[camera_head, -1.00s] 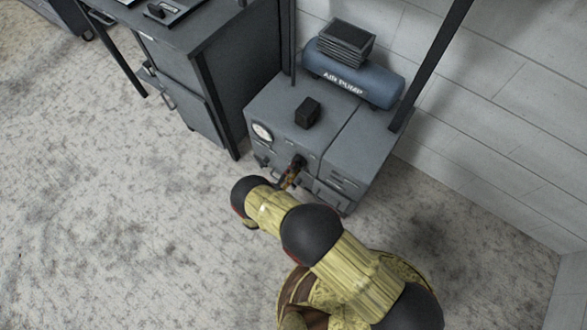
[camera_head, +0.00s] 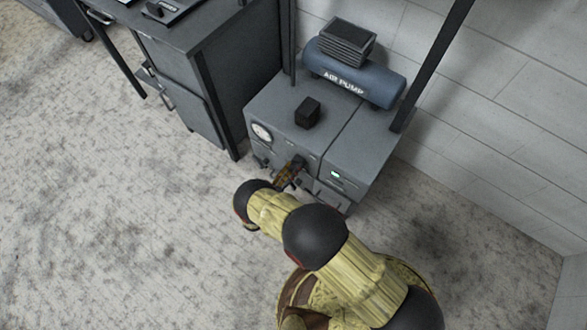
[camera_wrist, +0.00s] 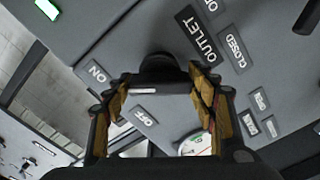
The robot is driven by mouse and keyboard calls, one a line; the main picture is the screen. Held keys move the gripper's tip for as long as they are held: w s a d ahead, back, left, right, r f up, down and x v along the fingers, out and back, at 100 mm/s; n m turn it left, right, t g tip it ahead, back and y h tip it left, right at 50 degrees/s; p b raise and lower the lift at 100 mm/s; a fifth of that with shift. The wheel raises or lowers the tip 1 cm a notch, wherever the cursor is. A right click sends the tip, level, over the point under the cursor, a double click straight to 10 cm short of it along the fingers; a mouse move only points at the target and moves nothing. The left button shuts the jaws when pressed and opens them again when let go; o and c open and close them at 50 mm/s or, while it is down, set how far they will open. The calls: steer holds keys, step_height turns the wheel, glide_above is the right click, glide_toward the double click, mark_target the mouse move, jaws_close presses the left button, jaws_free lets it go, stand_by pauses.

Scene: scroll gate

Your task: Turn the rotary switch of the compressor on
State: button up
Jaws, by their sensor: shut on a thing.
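The compressor (camera_head: 292,125) is a grey cabinet with a blue tank marked AIR PUMP (camera_head: 345,82) on top. Its black rotary switch (camera_wrist: 160,66) sits between my fingertips in the wrist view, and part of it is hidden by them. The ON label (camera_wrist: 97,73) is left of the switch and the OFF label (camera_wrist: 145,117) is below it. My gripper (camera_head: 288,173) is at the cabinet's front face; in the wrist view its fingers (camera_wrist: 161,76) are closed on the switch. A small light (camera_head: 336,174) on the front panel glows green; it also shows in the wrist view (camera_wrist: 47,9).
An OUTLET label (camera_wrist: 202,34) and a CLOSED label (camera_wrist: 232,48) are right of the switch. A gauge (camera_head: 262,132) is on the front's left side. A dark workbench (camera_head: 190,60) stands to the left. Open floor (camera_head: 110,220) lies in front.

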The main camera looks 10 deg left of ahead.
stand_by(0.3)
steer(key=o, duration=1.1)
steer(key=shift+c, duration=0.2)
steer(key=shift+o, duration=0.5)
steer(key=shift+s, duration=0.1)
steer(key=v, duration=1.1)
steer(key=shift+s+a, duration=0.15)
steer(key=shift+s, duration=0.25)
